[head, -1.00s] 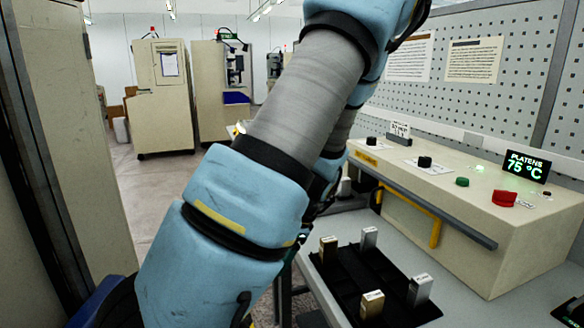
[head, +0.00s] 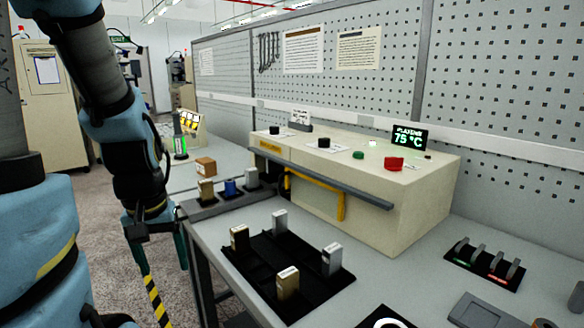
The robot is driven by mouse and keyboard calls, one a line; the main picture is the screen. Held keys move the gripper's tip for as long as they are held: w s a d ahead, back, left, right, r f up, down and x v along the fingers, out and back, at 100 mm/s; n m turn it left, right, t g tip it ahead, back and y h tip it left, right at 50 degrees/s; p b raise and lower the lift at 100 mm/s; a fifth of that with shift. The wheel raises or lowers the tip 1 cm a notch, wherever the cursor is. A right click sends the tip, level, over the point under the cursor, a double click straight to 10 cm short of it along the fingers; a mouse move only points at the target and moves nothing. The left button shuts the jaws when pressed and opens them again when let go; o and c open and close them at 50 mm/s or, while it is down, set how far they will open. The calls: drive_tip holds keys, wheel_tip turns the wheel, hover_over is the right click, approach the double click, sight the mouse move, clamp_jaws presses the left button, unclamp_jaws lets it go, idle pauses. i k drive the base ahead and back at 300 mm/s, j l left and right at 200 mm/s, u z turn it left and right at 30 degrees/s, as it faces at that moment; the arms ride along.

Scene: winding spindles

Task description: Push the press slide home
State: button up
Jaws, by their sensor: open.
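The beige press (head: 425,190) stands at the back of the bench, with a display reading PLATENS 75 °C. A grey bar (head: 330,183) runs along its front edge, and a bent yellow handle (head: 341,205) shows below it. I cannot tell for sure which part is the slide or how far in it sits. My gripper (head: 156,250) hangs fingers down at the left, beyond the bench's left edge. It is open, empty and apart from the press.
A black tray (head: 262,283) holding several gold and silver blocks lies on the bench before the press. A smaller dark holder with gold, blue and silver blocks is at its left. Floor is free at the left.

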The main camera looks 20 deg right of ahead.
sight(193, 210)
drive_tip(key=i+j, duration=0.15)
drive_tip(key=j, duration=0.25)
drive_tip(key=i+j+u, duration=0.15)
drive_tip(key=j, duration=0.2)
drive_tip(key=i+j, duration=0.1)
drive_tip(key=j, duration=0.25)
drive_tip(key=i+j+u, duration=0.1)
drive_tip(key=j, duration=0.3)
